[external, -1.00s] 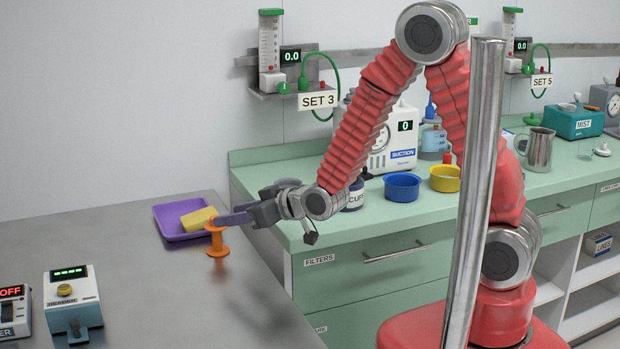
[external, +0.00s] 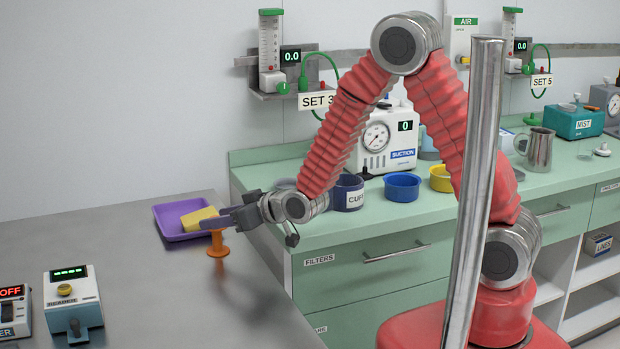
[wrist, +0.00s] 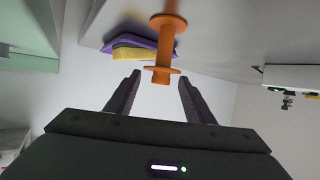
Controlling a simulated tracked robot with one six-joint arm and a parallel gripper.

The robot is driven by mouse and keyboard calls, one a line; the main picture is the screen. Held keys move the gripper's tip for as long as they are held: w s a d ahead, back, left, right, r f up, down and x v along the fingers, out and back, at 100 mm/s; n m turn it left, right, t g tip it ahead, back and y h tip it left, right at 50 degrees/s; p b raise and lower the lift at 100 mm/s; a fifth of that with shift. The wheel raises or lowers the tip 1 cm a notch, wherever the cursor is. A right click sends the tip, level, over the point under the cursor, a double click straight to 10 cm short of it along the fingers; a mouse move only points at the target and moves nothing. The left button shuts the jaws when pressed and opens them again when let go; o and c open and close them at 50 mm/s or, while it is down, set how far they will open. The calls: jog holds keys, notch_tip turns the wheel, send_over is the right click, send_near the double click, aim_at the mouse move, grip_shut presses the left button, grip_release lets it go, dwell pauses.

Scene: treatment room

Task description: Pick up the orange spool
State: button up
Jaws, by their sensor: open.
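The orange spool (external: 217,246) stands upright on the grey metal table, just in front of the purple tray. In the wrist view the spool (wrist: 166,44) shows ahead of and between my fingertips, with its near flange close to them. My gripper (external: 207,220) is open, with its dark fingers level with the top of the spool and partly covering it. In the wrist view the two fingers of my gripper (wrist: 159,78) are spread apart, with nothing between them along their length.
The purple tray (external: 167,232) holds a yellow sponge-like block (external: 200,218) right behind the spool. A white control box (external: 73,300) stands at the front left. The green counter (external: 340,228) is to the right. Much of the metal table (external: 170,300) is bare.

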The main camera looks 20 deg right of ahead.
jog(key=shift+x, duration=0.85)
jog(key=shift+s+f, duration=0.1)
jog(key=c, duration=0.7)
jog(key=shift+s+f, duration=0.1)
jog(key=shift+f, duration=0.15)
grip_shut()
jog(key=shift+r, duration=0.1)
notch_tip(320, 180, up, 11)
jog(key=shift+f, duration=0.25)
